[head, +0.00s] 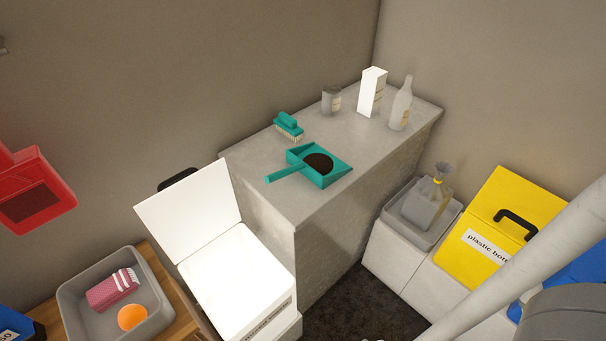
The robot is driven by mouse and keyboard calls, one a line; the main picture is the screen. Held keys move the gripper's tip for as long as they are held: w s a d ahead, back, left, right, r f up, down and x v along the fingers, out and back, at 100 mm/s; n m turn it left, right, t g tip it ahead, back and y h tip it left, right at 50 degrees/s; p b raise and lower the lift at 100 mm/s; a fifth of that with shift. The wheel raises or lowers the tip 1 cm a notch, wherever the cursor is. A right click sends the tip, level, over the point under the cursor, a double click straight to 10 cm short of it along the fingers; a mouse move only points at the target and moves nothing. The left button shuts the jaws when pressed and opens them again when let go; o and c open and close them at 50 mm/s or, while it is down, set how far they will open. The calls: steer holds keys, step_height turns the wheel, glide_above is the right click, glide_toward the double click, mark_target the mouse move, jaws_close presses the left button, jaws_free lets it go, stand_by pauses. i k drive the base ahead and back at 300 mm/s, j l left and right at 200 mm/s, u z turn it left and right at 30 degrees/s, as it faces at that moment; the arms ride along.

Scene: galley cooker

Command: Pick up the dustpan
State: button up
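A teal dustpan (334,176) lies on the grey counter (317,206). Its handle points to the left and a dark round patch of dirt (319,163) sits in its pan. A teal brush (289,127) with pale bristles lies behind it, apart from the dustpan. My arm crosses the lower right of the head view. My gripper cannot be made out; at most a small pale bit shows at the bottom edge.
On the counter's far end stand a grey jar (331,100), a white carton (371,92) and a bottle (401,105). A white lidded bin (236,277) stands open at left. A yellow bin (478,262) and a grey tray with a tied bag (427,204) are at right. Dark floor (357,305) lies between.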

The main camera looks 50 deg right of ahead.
mark_target(319, 165)
steer(key=i+j+z, duration=0.1)
steer(key=j, duration=0.4)
steer(key=i+j+z, duration=0.1)
steer(key=j, duration=0.45)
steer(key=j+z, duration=0.1)
steer(key=j, duration=0.4)
steer(key=i, duration=0.05)
